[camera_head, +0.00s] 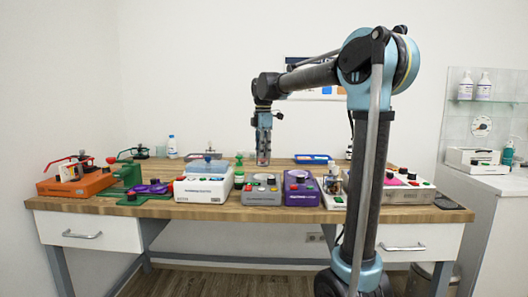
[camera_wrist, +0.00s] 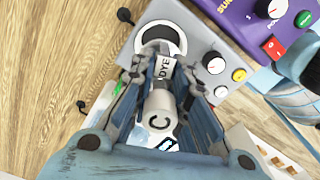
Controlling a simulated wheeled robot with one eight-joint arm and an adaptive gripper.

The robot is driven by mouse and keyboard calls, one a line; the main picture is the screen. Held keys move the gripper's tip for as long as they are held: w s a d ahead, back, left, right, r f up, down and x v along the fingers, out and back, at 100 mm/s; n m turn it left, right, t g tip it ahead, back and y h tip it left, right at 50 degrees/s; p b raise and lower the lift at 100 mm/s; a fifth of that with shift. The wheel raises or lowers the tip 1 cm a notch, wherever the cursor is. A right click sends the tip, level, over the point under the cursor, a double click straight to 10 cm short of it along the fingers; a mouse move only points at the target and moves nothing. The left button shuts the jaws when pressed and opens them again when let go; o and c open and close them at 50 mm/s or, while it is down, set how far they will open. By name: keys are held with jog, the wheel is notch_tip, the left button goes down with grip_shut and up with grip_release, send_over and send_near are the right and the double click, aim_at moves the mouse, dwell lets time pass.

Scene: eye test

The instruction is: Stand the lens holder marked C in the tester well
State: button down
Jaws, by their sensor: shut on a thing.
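The lens holder marked C (camera_wrist: 157,118) is a pale cylinder with a black letter C. My gripper (camera_wrist: 162,72) is shut on it in the wrist view. In the head view my gripper (camera_head: 263,158) points down above the bench, over or behind the grey box. The grey tester (camera_wrist: 195,45) has a dark round well with a white ring (camera_wrist: 160,36), beyond my fingertips. The letters "DYE" show between the fingers; I cannot tell which surface bears them. The grey tester also shows in the head view (camera_head: 262,191). The holder's far end is partly hidden by my fingers.
A purple box (camera_head: 302,188) with knobs stands close to the grey tester's right. A white box with a blue top (camera_head: 203,185) stands at its left. A green press (camera_head: 128,178) and an orange unit (camera_head: 77,184) are further left. A blue tray (camera_head: 313,158) lies behind.

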aim_at(264, 164)
jog(key=shift+d+f, duration=0.1)
jog(key=shift+f, duration=4.3)
jog(key=shift+f, duration=0.25)
jog(key=c, duration=1.4)
grip_release()
jog(key=shift+c, duration=0.2)
jog(key=o, duration=0.3)
jog(key=shift+r, duration=0.1)
jog(key=shift+r, duration=2.9)
